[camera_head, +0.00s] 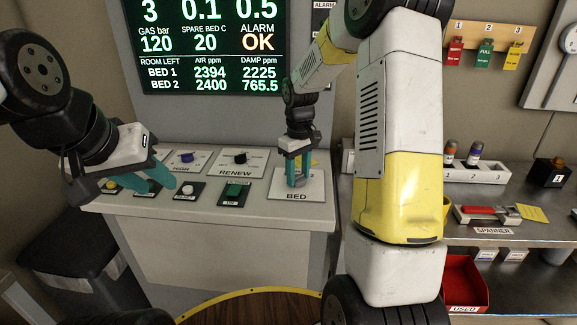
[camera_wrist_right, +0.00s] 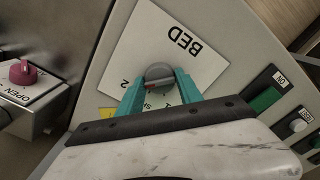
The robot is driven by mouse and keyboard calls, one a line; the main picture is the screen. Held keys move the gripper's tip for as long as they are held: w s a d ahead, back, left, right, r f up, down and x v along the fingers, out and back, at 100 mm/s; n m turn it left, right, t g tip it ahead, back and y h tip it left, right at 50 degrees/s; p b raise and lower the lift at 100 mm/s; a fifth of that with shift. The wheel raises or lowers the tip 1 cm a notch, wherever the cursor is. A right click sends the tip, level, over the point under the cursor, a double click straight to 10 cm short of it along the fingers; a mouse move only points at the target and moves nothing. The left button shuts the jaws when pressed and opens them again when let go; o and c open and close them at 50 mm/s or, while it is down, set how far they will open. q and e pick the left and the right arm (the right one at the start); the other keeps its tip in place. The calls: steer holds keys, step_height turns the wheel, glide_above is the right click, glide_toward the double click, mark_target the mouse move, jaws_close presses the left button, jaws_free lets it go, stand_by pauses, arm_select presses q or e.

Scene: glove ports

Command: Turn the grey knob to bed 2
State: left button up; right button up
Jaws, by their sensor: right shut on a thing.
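The grey knob (camera_wrist_right: 158,74) sits on a white plate (camera_wrist_right: 195,50) marked BED, upside down in the right wrist view. A red mark shows on the knob's lower left side. A "2" is printed left of the knob; other lettering below it is partly covered by my fingers. My right gripper (camera_wrist_right: 160,91) is shut on the knob, with a teal finger on either side. In the head view my right gripper (camera_head: 297,184) points down at the BED plate (camera_head: 312,187) and mostly hides the knob. My left gripper (camera_head: 130,190) is open and empty over the panel's left part.
A screen (camera_head: 215,45) lists BED 1 and BED 2 readings. A red knob (camera_wrist_right: 23,72) marked OPEN is close by in the right wrist view. A shelf with a spanner (camera_head: 487,213) stands right.

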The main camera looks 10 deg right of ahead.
mark_target(298, 176)
stand_by(0.4)
steer(key=o, duration=1.4)
steer(key=shift+c, duration=0.2)
steer(key=shift+r, duration=3.95)
steer(key=s+a+r+m+t+y, duration=0.1)
steer(key=s+r, duration=0.4)
steer(key=s, duration=0.7)
steer(key=s+a+r+m+t+y, duration=0.1)
steer(key=s+r+m+t, duration=0.3)
steer(key=s, duration=0.8)
steer(key=shift+r+t, duration=0.6)
steer(key=shift+r, duration=0.2)
